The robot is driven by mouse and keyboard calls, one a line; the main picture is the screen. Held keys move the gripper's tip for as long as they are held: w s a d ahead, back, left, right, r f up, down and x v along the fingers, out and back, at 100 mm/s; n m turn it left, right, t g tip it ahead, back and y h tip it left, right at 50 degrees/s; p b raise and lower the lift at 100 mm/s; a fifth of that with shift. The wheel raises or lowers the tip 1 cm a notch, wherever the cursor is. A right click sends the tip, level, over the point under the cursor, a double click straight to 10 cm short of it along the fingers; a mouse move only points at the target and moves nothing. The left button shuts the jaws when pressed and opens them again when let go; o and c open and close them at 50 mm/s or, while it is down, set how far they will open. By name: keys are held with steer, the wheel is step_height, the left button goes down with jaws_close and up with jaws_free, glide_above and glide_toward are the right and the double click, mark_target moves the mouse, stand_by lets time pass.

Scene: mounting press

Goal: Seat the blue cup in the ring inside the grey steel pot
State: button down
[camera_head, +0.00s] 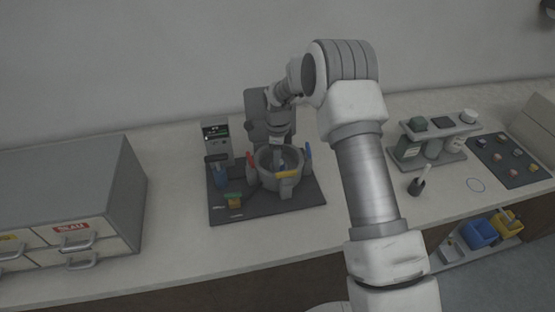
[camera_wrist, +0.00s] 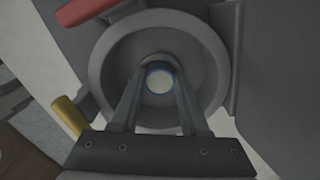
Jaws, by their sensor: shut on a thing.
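The grey steel pot (camera_head: 268,179) stands on the dark mat, and its round rim shows from above in the wrist view (camera_wrist: 108,72). My gripper (camera_head: 281,160) reaches down into the pot from above. In the wrist view my gripper (camera_wrist: 158,72) is shut on the blue cup (camera_wrist: 160,80), which shows as a thin blue rim around a pale inside. The cup is within the pot's outline, near its middle. The ring is hidden, so I cannot tell whether the cup touches it or sits in it.
A drawer cabinet (camera_head: 60,190) stands left. A rack of jars (camera_head: 432,145) and a dark tray (camera_head: 508,158) are right.

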steer(key=shift+c, duration=0.4)
jaws_free()
stand_by(0.4)
steer(key=shift+r+p, duration=1.5)
steer(key=shift+r, duration=2)
